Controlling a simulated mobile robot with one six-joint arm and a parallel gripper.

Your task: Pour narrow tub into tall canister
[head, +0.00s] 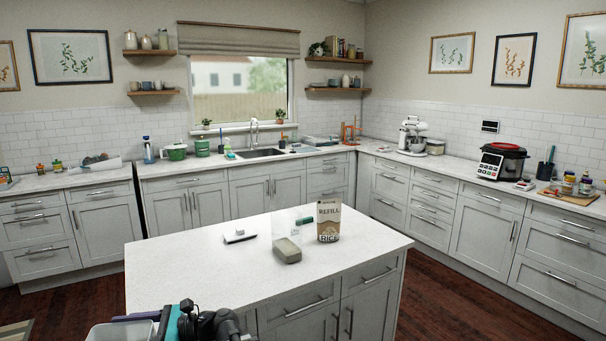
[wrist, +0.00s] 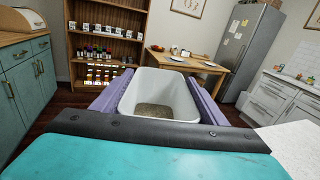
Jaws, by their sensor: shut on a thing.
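My gripper (wrist: 160,100) has its purple fingers shut on both sides of the narrow tub (wrist: 134,96), a white open-topped tub. The tub holds a layer of brownish grain on its floor. In the head view my gripper (head: 142,318) and the pale tub (head: 108,333) are at the bottom left, beside the island's near left corner, partly cut off.
On the island (head: 190,265) a refill bag marked RICE (head: 328,220) stands right of the canister, with a small green item (head: 304,221) between them. A white device (head: 239,236) lies to the left. The island's front left is clear. The wrist view shows shelves (wrist: 105,40) and a table (wrist: 185,62).

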